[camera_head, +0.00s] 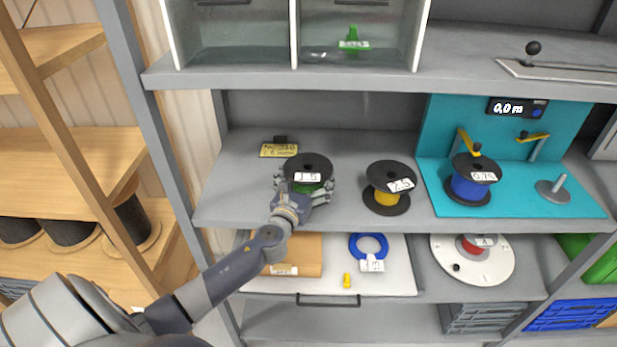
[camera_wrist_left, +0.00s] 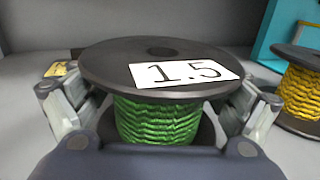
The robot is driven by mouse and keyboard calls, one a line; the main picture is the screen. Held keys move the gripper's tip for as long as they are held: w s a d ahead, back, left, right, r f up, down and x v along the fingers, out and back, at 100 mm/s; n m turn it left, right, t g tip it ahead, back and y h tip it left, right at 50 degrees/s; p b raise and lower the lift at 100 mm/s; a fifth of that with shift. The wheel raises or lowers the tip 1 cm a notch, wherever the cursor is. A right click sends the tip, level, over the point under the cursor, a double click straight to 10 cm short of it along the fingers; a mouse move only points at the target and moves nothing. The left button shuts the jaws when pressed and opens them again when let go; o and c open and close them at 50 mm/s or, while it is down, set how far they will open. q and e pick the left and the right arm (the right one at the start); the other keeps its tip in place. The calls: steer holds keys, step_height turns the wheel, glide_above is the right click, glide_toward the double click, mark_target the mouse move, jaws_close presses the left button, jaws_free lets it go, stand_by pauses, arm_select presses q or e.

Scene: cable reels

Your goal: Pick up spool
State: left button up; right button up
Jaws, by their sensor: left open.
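A black spool wound with green cable (camera_head: 309,167) stands upright on the middle shelf, labelled 1.5. It fills the left wrist view (camera_wrist_left: 165,115). My left gripper (camera_head: 306,188) reaches it from the front, with its open fingers on either side of the spool. In the left wrist view the fingers (camera_wrist_left: 160,110) flank the green winding, and I cannot tell whether they touch it. A yellow spool (camera_head: 388,188) labelled 2.5 stands to the right. A blue spool (camera_head: 471,182) labelled 0.75 stands on the teal panel. My right gripper is not in view.
A yellow plate (camera_head: 279,150) lies behind the green spool. The teal panel (camera_head: 512,197) has a metal post (camera_head: 558,184) and a display (camera_head: 517,108). The shelf above (camera_head: 350,78) overhangs. A drawer below holds a blue coil (camera_head: 368,247) and cardboard (camera_head: 300,256).

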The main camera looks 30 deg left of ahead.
mark_target(309, 163)
arm_select(q)
steer(key=shift+w, duration=0.15)
steer(key=c, duration=1.7)
steer(key=shift+r, duration=0.1)
steer(key=shift+r, duration=0.85)
step_height(309, 163, up, 2)
steer(key=shift+r+p, duration=0.2)
steer(key=shift+p, duration=0.25)
steer(key=shift+s+d+r+b, duration=0.15)
steer(key=shift+s+d+b, duration=0.3)
steer(key=shift+s+d, duration=1.4)
steer(key=shift+s+d+r+b, duration=0.15)
steer(key=shift+s+d+b, duration=0.55)
steer(key=shift+s, duration=2.05)
steer(key=shift+s+d+r+b, duration=0.2)
steer(key=shift+s+d, duration=1.35)
steer(key=shift+s, duration=0.75)
